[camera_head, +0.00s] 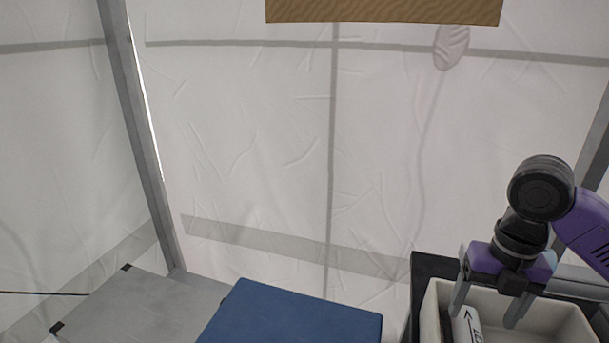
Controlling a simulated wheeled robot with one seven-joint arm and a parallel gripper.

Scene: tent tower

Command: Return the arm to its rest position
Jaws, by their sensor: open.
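My gripper (487,308) is at the lower right, at the end of my purple and black arm. It points down over a cream bin (432,305), with its two grey fingers spread apart. A white box-like item (467,326) with black markings and an arrow is in the bin, just below and beside the left finger. I cannot tell whether the finger touches it. The lower part of the item and of the bin is cut off by the picture's edge.
The bin stands on a black surface (428,266). A blue flat-topped object (290,318) is at the bottom middle, beside a grey panel (150,300). Grey poles (140,130) and white tent walls (260,130) surround the area. A brown board (385,10) hangs at the top.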

